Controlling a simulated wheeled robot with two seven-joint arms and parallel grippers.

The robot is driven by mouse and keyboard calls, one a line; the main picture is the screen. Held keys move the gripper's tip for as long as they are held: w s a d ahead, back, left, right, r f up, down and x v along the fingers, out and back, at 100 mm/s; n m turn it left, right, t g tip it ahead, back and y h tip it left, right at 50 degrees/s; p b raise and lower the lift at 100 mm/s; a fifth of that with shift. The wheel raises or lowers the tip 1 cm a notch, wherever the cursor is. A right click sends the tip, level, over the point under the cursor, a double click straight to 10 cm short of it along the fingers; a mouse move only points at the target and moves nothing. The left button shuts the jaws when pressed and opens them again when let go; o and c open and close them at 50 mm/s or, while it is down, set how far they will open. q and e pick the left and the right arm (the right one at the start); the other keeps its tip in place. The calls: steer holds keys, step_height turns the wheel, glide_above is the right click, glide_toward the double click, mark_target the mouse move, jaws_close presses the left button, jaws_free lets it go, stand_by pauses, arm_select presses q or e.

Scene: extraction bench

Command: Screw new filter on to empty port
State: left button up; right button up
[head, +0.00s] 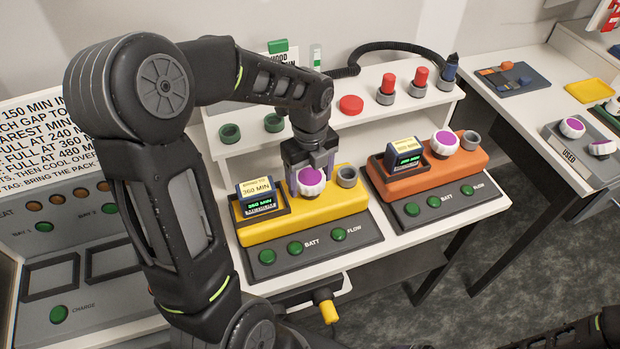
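A white filter with a purple face (311,180) is at the yellow unit (300,220), left of an open grey ring port (347,176). My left gripper (312,168) is at this filter from above, with a finger on either side. I cannot tell whether the fingers press on it or whether the filter is seated. Another white and purple filter (444,143) sits on the orange unit (420,172), beside a grey ring port (470,140). Two more white and purple filters (571,127) (601,147) lie in the tray labelled USED (567,152). My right gripper is out of view.
A white shelf (340,122) behind the units holds green rings (273,123), a red disc (350,104) and red-topped grey pieces (419,82). A charging panel (75,262) is at left. A yellow tray (590,91) is on the right bench. My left arm hides part of the bench.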

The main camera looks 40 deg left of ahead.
arm_select(q)
steer(key=o, duration=0.3)
steer(key=shift+n, duration=0.3)
steer(key=n, duration=0.2)
steer(key=shift+f+n+b, duration=0.1)
steer(key=shift+n+b, duration=0.25)
steer(key=shift+n, duration=0.05)
steer(key=n+b, duration=0.1)
steer(key=n, duration=0.8)
steer(key=n+b, duration=0.1)
steer(key=n, duration=0.9)
steer(key=shift+b, duration=0.35)
steer(key=n, duration=0.5)
